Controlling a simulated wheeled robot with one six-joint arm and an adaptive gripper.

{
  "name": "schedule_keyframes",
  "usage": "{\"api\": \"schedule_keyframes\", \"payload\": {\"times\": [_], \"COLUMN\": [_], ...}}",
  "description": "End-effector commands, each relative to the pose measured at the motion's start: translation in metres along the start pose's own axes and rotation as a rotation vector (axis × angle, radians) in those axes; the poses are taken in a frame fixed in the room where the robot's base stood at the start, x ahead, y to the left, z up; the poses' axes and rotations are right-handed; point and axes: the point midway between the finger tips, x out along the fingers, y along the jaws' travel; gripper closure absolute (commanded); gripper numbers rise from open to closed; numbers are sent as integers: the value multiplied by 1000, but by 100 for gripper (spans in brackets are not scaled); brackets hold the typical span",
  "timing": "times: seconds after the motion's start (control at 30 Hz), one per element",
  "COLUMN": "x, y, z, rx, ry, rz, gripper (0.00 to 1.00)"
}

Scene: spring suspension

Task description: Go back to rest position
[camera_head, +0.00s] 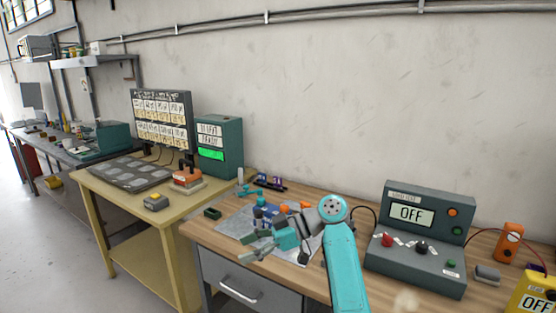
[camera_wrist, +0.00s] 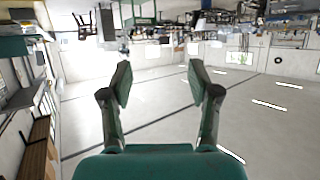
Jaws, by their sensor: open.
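My gripper (camera_head: 254,246) is at the end of my teal arm, above the grey mat on the wooden workbench in the head view. Its two fingers are apart and nothing is between them. In the wrist view my gripper (camera_wrist: 160,85) shows both dark green fingers spread, with only floor and far room behind them. The wrist picture shows the room upside down. Blue and orange parts (camera_head: 266,213) lie on the mat behind my gripper, partly hidden by it.
A grey control box (camera_head: 420,240) reading OFF stands right of my arm. An orange meter (camera_head: 508,242) and a yellow device (camera_head: 535,292) are at the far right. A yellow table (camera_head: 110,203) with a monitor stands left.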

Motion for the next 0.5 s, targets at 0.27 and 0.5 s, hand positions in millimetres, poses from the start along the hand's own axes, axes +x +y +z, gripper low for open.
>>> {"api": "schedule_keyframes", "payload": {"times": [0.27, 0.5], "x": [12, 27], "y": [-1, -5], "z": [35, 83], "rx": [71, 166], "ry": [0, -2], "rz": [60, 148], "gripper": [39, 39]}}
